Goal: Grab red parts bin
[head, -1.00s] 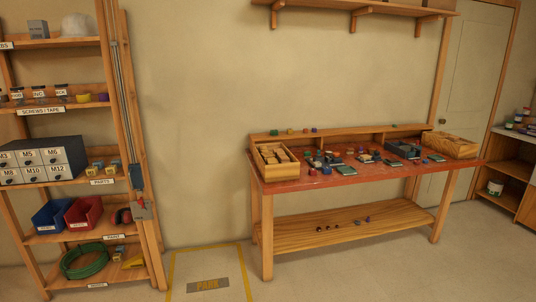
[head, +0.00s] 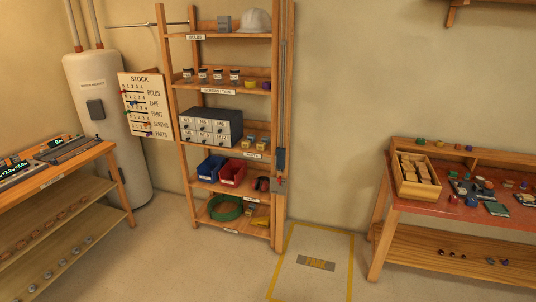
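The red parts bin (head: 232,173) sits on a lower shelf of the wooden shelving unit, left of the picture's middle. A blue bin (head: 211,168) stands just left of it, and a dark and red item (head: 262,184) lies to its right on the same shelf. The red bin has a pale label on its front. Its contents are too small to tell. Neither of my grippers is in view.
The shelving unit (head: 187,130) stands against the wall with open floor before it. A yellow-outlined floor square (head: 316,264) lies to its right. A workbench (head: 400,207) is at right, a bench (head: 60,172) and a tank (head: 98,70) at left.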

